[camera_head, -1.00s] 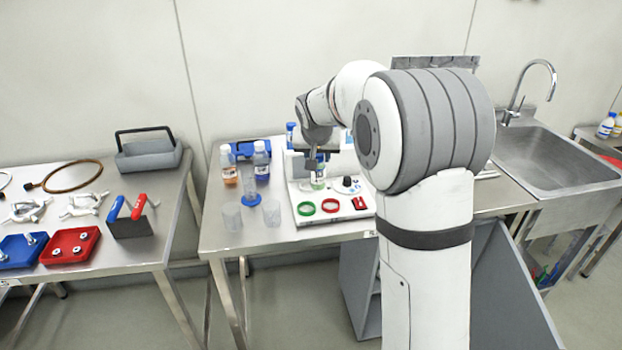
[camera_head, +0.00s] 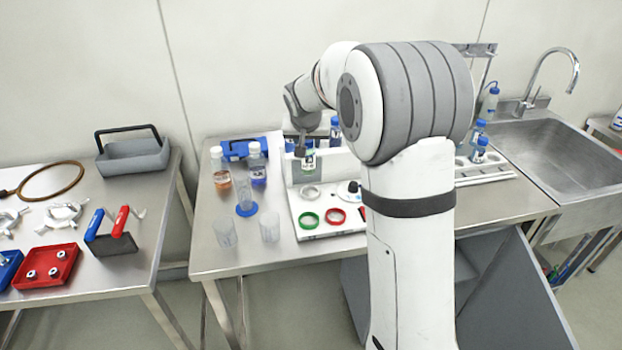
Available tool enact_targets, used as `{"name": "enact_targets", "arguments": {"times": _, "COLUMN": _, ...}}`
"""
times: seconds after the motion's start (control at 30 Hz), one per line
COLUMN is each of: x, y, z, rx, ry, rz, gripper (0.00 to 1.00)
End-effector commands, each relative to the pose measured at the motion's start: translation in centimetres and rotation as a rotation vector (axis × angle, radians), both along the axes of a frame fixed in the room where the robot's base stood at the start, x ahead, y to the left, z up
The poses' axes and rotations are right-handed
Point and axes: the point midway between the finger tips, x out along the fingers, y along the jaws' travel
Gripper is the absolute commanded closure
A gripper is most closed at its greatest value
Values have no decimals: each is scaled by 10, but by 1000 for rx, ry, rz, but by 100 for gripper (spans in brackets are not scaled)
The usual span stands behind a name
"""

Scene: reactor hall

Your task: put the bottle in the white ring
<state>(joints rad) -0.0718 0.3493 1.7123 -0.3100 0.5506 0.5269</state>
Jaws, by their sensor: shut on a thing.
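My gripper (camera_head: 301,150) is shut on a small bottle with a green label (camera_head: 308,163). It holds the bottle upright, near the upright back panel of the white board. The white ring (camera_head: 311,192) lies on the white board (camera_head: 328,237), lower in the picture than the bottle, and looks empty. The bottle appears apart from the ring; its exact height cannot be told. The green ring (camera_head: 308,219) and the red ring (camera_head: 335,215) lie in front of the white ring. My arm hides the board's right part.
Two bottles, orange (camera_head: 220,170) and blue (camera_head: 256,166), stand left of the board. A cylinder on a blue base (camera_head: 245,200) and two clear beakers (camera_head: 225,232) (camera_head: 269,227) are near them. A black knob (camera_head: 353,187) sits right of the white ring. A sink (camera_head: 560,165) is at right.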

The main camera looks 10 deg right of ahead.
Motion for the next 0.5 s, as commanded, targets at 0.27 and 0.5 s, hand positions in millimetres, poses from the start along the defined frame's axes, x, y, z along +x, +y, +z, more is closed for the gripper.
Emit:
{"name": "enact_targets", "arguments": {"times": 0.27, "x": 0, "y": -9, "z": -42, "rx": -1, "ry": 2, "rz": -15, "gripper": 100}}
{"name": "enact_targets", "arguments": {"times": 0.5, "x": 0, "y": -11, "z": -68, "rx": -1, "ry": 4, "rz": -18, "gripper": 100}}
